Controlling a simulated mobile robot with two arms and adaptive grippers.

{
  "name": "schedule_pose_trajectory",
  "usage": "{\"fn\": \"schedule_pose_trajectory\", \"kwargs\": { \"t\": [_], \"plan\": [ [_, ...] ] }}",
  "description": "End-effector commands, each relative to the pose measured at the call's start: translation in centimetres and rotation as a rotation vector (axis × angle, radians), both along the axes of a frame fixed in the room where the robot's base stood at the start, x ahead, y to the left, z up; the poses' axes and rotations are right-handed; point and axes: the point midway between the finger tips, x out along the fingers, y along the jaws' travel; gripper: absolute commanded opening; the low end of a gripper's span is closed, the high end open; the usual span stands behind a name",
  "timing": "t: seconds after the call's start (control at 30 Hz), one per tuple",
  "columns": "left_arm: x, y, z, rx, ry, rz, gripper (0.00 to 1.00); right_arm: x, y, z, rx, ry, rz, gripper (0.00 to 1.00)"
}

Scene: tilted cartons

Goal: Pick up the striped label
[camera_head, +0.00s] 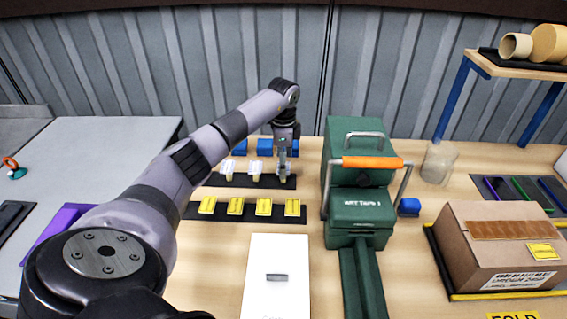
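My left gripper (284,170) points down over the right end of the rear black strip (215,181), at the rightmost white label piece (291,176), which it partly hides. Whether its fingers are closed on that piece is too small to tell. Two more white pieces, one at left (239,168) and one in the middle (256,168), stand on the same strip. Several yellow labels (235,206) with dark marks lie in a row on the front black strip (221,212). I cannot tell which label is the striped one. My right gripper is out of view.
A green tape machine (352,211) with an orange handle (372,162) stands just right of the strips. A white panel (277,250) lies in front. Blue blocks (265,147) sit behind. A tilted carton (505,245) rests in a black tray at right, near a clear cup (438,162).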

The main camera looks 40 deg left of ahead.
Motion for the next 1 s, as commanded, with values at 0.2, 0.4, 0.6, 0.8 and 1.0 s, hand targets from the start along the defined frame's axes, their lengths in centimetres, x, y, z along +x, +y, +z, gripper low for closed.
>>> {"fn": "schedule_pose_trajectory", "kwargs": {
  "t": [0.2,0.4,0.6,0.8,1.0],
  "plan": [
    [-0.02,-0.01,-0.18,0.0,0.001,0.0,0.73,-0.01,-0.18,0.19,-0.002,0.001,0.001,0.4],
    [0.0,-0.01,-0.42,0.0,0.0,0.0,0.73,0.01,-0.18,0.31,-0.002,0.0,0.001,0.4],
    [0.01,-0.02,-0.47,0.0,0.0,0.0,0.73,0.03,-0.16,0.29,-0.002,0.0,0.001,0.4],
    [0.01,-0.02,-0.46,0.0,0.0,0.0,0.63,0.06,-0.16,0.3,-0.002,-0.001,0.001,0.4],
    [0.0,-0.01,-0.46,0.0,0.0,0.0,0.49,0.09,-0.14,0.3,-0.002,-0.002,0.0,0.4]
  ]
}}
